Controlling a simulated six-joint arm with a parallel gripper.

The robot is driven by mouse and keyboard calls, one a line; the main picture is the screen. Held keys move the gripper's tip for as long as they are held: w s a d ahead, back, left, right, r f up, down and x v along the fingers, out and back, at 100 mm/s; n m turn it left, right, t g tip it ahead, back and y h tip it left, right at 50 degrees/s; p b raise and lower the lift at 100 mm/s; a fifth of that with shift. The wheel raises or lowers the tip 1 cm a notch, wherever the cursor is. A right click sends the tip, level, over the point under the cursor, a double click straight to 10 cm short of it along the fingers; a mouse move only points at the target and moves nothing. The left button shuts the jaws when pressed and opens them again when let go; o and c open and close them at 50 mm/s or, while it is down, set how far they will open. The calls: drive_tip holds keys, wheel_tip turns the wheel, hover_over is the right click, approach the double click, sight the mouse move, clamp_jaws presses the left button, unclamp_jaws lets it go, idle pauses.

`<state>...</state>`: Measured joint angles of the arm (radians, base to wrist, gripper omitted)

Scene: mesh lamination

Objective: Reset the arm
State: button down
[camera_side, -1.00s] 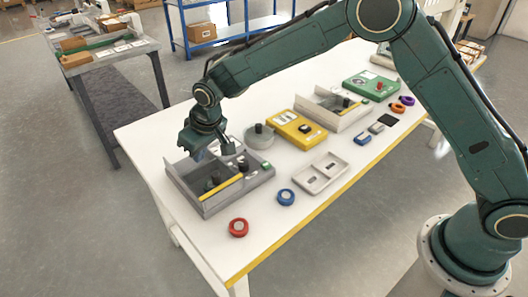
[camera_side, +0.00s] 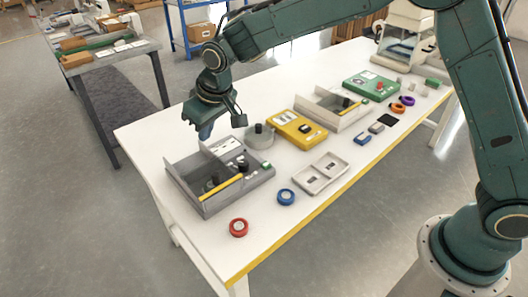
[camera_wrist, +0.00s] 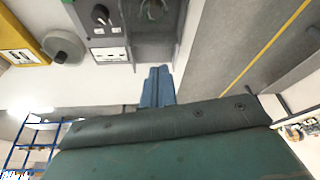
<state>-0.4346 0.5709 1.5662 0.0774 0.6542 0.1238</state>
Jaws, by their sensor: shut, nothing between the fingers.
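My gripper (camera_side: 205,130) is raised above the far left part of the white table, over the back of the grey open-topped machine (camera_side: 207,205). Its fingers are shut with nothing held, and they point down. In the wrist view the blue-grey fingertips (camera_wrist: 157,86) are together at the picture's middle. Beyond them, part of the grey machine (camera_wrist: 100,40) shows with a black knob and a white label. The gripper is apart from everything on the table.
A grey round weight (camera_side: 259,137), a yellow device (camera_side: 297,128) and a second grey tray machine (camera_side: 330,106) stand to the right. A two-slot tray (camera_side: 321,182), a blue roll (camera_side: 286,197) and a red roll (camera_side: 239,228) lie in front.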

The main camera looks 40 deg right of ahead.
drive_tip(key=s+d+r+m+t, duration=0.1)
drive_tip(key=s+d+r+m, duration=0.1)
drive_tip(key=s+d+r, duration=1.25)
drive_tip(key=s+d+f, duration=0.1)
drive_tip(key=s+d, duration=0.3)
drive_tip(key=s, duration=0.6)
drive_tip(key=s+d+f+m+h, duration=0.1)
drive_tip(key=s+d, duration=0.3)
drive_tip(key=s, duration=0.6)
drive_tip(key=shift+t, duration=0.4)
drive_tip(key=c, duration=2.1)
unclamp_jaws()
drive_tip(key=shift+f, duration=0.1)
